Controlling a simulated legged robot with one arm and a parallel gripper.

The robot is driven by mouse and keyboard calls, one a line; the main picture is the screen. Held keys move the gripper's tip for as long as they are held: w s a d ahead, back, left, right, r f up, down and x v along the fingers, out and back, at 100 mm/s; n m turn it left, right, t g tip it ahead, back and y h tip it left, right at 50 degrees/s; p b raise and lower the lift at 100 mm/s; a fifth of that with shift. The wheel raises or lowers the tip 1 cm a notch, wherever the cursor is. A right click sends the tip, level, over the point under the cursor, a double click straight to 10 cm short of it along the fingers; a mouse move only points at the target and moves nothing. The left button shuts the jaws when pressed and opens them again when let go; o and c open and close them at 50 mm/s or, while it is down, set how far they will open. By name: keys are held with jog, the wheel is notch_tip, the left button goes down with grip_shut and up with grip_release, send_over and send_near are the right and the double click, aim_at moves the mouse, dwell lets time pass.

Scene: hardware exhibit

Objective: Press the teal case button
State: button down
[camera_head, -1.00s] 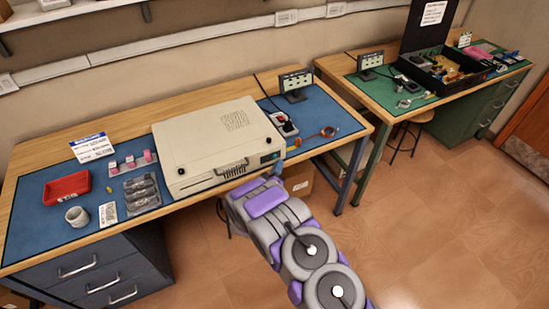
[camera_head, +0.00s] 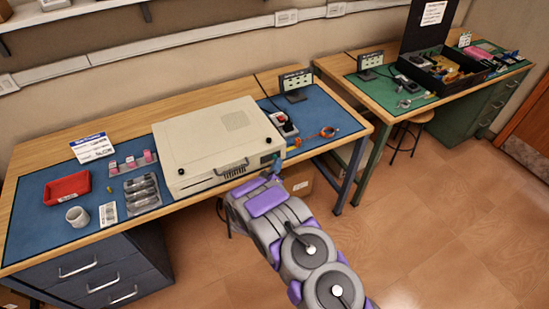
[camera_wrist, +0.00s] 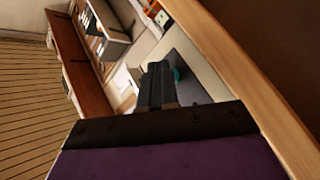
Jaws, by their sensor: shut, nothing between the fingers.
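The beige case (camera_head: 215,140) lies flat on the blue mat, its lid down and its handle (camera_head: 232,169) at the front. My gripper (camera_head: 274,168) is at the case's front right corner, with its dark fingers (camera_wrist: 158,82) together and empty. In the wrist view a small teal spot (camera_wrist: 178,73), which looks like the button, shows just beside the fingertips and is partly hidden by them. I cannot tell whether the fingers touch it.
A small display (camera_head: 295,84) and orange-ended cable (camera_head: 327,132) are on the right. The floor in front is clear.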

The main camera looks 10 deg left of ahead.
jog(key=shift+w+a, duration=0.25)
jog(key=shift+w, duration=0.1)
dwell(0.7)
jog(key=shift+s, duration=0.1)
jog(key=shift+s+d+p, duration=0.5)
jog(key=shift+s, duration=0.15)
jog(key=shift+s+d+p, duration=0.6)
jog(key=shift+s+d, duration=0.1)
jog(key=shift+s, duration=0.35)
jog(key=shift+s+d+p, duration=0.55)
jog(key=shift+s+d, duration=0.15)
jog(key=shift+s, duration=0.3)
jog(key=shift+w, duration=0.1)
